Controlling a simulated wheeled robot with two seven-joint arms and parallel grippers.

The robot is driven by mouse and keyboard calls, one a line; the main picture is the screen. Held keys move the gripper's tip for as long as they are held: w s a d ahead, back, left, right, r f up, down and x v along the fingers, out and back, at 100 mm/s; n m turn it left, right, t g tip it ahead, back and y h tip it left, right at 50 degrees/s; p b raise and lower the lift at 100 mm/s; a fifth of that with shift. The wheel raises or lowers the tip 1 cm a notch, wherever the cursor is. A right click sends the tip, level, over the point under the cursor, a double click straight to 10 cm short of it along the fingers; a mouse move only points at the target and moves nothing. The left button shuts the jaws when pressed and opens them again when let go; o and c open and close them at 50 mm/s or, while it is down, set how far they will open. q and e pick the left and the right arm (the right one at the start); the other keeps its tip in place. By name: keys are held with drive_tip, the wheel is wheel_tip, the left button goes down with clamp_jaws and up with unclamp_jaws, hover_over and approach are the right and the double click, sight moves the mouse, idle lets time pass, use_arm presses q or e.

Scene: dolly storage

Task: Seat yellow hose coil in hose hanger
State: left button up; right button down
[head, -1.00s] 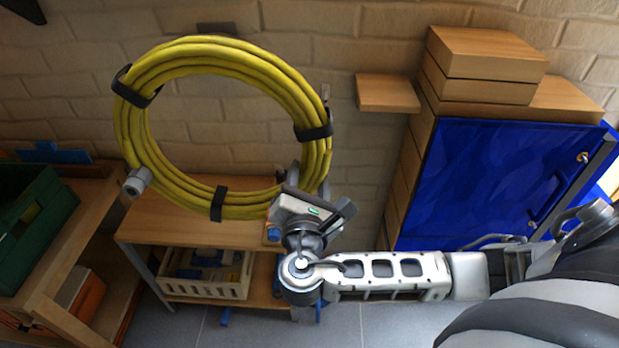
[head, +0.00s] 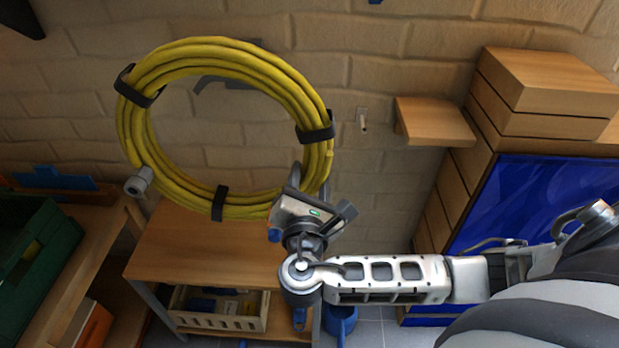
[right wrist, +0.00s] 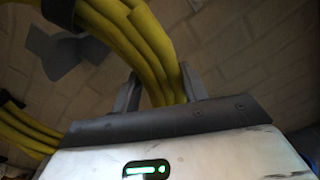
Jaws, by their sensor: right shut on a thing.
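The yellow hose coil (head: 165,178) is a large ring bound with black straps, held up in front of the brick wall. A grey connector (head: 139,181) hangs at its lower left. My right gripper (head: 295,190) is shut on the coil's lower right side. In the right wrist view, the hose (right wrist: 150,50) passes between the two fingers (right wrist: 160,90). A grey wall bracket, apparently the hose hanger (head: 238,84), shows through the ring near its top, partly hidden by the coil. It also shows in the right wrist view (right wrist: 72,58). The coil appears in front of it; contact cannot be told.
A wooden bench (head: 200,245) with a crate (head: 225,318) on its lower shelf stands below the coil. A green bin (head: 45,250) is at left. A small wooden shelf (head: 432,122), a wall peg (head: 363,120) and a blue-doored cabinet (head: 520,205) are at right.

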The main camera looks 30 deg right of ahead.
drive_tip(key=shift+w+d+r, duration=0.1)
drive_tip(key=shift+w+r, duration=0.1)
drive_tip(key=shift+r, duration=0.15)
drive_tip(key=x, duration=0.5)
drive_tip(key=shift+w, duration=0.15)
idle(0.7)
drive_tip(key=shift+d, duration=0.1)
idle(0.4)
